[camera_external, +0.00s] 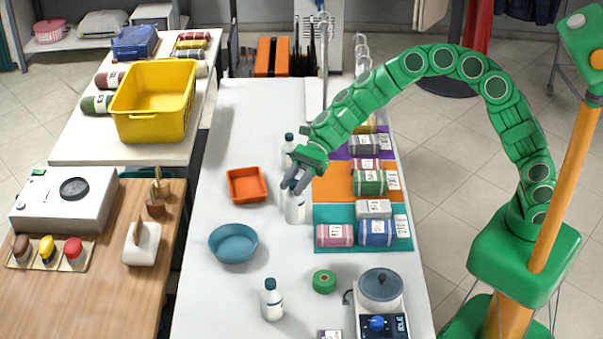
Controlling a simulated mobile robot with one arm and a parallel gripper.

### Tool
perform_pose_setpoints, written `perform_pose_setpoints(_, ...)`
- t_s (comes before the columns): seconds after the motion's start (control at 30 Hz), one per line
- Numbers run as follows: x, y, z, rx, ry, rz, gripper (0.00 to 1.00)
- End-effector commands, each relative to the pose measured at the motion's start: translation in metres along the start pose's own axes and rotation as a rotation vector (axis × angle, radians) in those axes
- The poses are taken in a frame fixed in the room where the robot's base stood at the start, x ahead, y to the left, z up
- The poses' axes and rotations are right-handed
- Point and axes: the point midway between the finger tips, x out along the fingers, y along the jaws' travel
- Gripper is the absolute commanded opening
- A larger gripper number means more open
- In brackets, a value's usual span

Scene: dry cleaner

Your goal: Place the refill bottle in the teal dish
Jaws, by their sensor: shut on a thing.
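My gripper (293,184) is shut on the top of a white refill bottle (296,209), over the middle of the white table. The bottle is upright; its cap is hidden by the fingers, and I cannot tell whether its base touches the table. The round teal dish (233,244) sits to the left and nearer the camera, and looks empty. Two similar white bottles with dark caps stand on the table: one (271,302) near the front, one (289,148) behind my gripper and partly hidden.
A square orange dish (246,186) lies left of the held bottle. Rolled cloth bundles lie on teal (325,210), orange and purple mats to the right. Table between held bottle and teal dish is clear.

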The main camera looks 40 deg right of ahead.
Motion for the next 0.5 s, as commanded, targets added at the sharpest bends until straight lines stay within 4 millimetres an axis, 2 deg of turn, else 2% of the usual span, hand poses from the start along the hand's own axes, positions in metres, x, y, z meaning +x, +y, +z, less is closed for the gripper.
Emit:
perform_pose_setpoints(0.1, 0.010, -0.016, 0.012, 0.003, 0.003, -0.009, 0.00)
perform_pose_setpoints(0.23, 0.017, -0.025, 0.024, 0.005, 0.001, -0.013, 0.00)
perform_pose_setpoints(0.5, 0.028, -0.039, 0.026, 0.009, 0.000, -0.014, 0.00)
